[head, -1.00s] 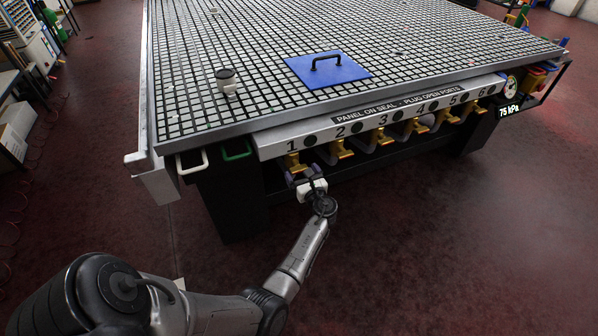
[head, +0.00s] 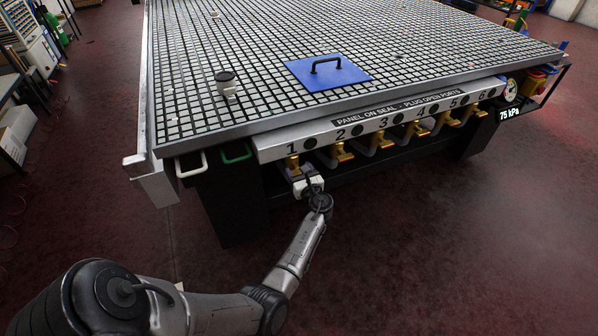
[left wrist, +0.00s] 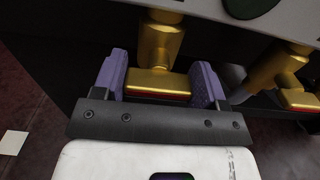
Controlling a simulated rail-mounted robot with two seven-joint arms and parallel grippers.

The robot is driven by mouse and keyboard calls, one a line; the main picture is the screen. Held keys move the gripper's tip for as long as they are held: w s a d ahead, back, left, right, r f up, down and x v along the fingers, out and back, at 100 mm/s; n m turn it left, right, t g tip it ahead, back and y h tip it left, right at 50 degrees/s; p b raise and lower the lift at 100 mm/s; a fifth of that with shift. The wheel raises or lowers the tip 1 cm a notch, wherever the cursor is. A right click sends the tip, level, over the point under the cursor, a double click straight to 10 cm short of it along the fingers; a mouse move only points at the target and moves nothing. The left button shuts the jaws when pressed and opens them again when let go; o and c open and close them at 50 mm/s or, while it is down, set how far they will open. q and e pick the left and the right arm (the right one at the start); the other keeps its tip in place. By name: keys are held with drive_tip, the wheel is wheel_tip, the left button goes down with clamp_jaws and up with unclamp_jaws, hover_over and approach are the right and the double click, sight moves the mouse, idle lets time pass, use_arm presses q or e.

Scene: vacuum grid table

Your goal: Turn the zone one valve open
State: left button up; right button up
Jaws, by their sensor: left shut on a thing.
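The zone one valve (left wrist: 158,42) is a gold fitting under the panel's number 1. In the left wrist view its wide gold lower end, with a red strip along the bottom, lies between the two purple finger pads. My left gripper (head: 295,171) is shut on this handle end; it also shows in the left wrist view (left wrist: 158,76). In the head view the gripper covers most of this valve. My right gripper is not in view.
The gold zone two valve (head: 342,152) hangs just to the right, with several more along the row. The vacuum table's grid top (head: 430,50) carries a blue panel (head: 345,77) with a black handle and a small dark-topped fitting (head: 227,83). A display (head: 510,112) reads 75 kPa.

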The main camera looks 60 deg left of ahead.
use_arm(q)
drive_tip(key=c, duration=0.3)
drive_tip(key=shift+n, duration=0.3)
drive_tip(key=n, duration=0.2)
drive_tip(key=n+b, duration=0.1)
drive_tip(key=n, duration=0.1)
drive_tip(key=shift+s+f, duration=0.15)
drive_tip(key=n+b, duration=0.1)
drive_tip(key=n, duration=0.2)
drive_tip(key=shift+n, duration=0.4)
drive_tip(key=n+b, duration=0.2)
drive_tip(key=n, duration=0.2)
drive_tip(key=shift+s+f+b, duration=0.1)
drive_tip(key=shift+f+b, duration=0.1)
drive_tip(key=shift+b, duration=0.2)
drive_tip(key=shift+n+b, duration=1.5)
drive_tip(key=shift+n, duration=1.2)
